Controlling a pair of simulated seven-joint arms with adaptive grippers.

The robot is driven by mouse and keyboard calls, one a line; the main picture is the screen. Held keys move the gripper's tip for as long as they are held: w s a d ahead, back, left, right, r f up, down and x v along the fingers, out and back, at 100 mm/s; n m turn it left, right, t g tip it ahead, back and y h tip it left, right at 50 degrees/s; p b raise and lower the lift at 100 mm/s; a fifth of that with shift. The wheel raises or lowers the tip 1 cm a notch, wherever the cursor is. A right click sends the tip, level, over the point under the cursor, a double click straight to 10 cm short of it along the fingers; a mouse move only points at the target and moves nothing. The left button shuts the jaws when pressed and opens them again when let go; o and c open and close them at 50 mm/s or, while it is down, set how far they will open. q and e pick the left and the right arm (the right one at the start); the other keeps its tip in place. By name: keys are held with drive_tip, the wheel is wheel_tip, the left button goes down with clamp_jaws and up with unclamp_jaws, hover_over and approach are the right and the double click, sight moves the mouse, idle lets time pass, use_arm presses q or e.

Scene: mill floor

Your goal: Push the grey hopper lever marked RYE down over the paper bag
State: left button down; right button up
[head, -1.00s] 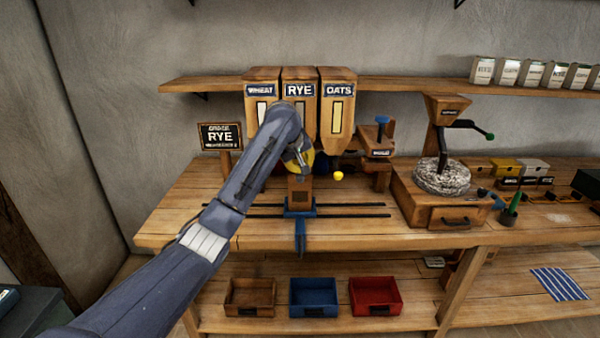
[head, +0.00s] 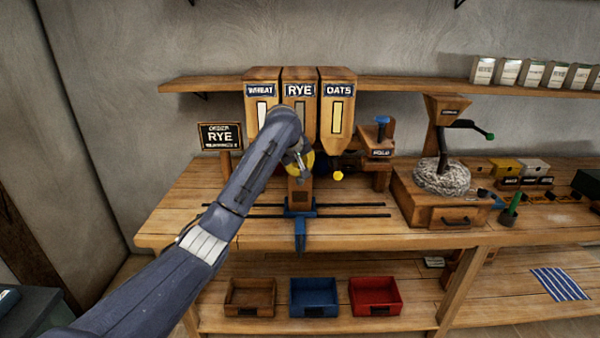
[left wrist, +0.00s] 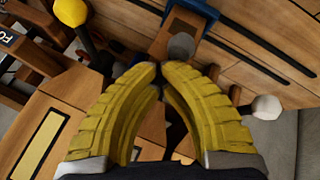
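The hopper marked RYE (head: 299,90) is the middle one of three on the back of the bench. In the left wrist view its grey lever knob (left wrist: 181,46) is just past my fingertips; I cannot tell if they touch it. My left gripper (left wrist: 166,68) has yellow fingers with their tips together and nothing seen between them. In the head view it is in front of the hoppers, partly hidden by my arm. What looks like the brown paper bag (head: 299,190) stands on a blue carriage (head: 300,212) below the gripper. My right gripper is not in view.
A yellow lever knob (left wrist: 70,12) and a white one (left wrist: 267,107) flank the grey knob. A sign (head: 220,136) reads RYE at left. A stone mill (head: 442,178) stands to the right. Dark rails (head: 350,205) run along the bench; its left part is clear.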

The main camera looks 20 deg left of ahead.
use_arm(q)
drive_tip(key=shift+f, duration=1.45)
idle(1.6)
drive_tip(key=shift+r, duration=0.15)
idle(0.4)
drive_tip(key=shift+r, duration=2.85)
drive_tip(key=shift+r, duration=0.1)
drive_tip(key=shift+r, duration=2.4)
drive_tip(key=shift+a, duration=0.1)
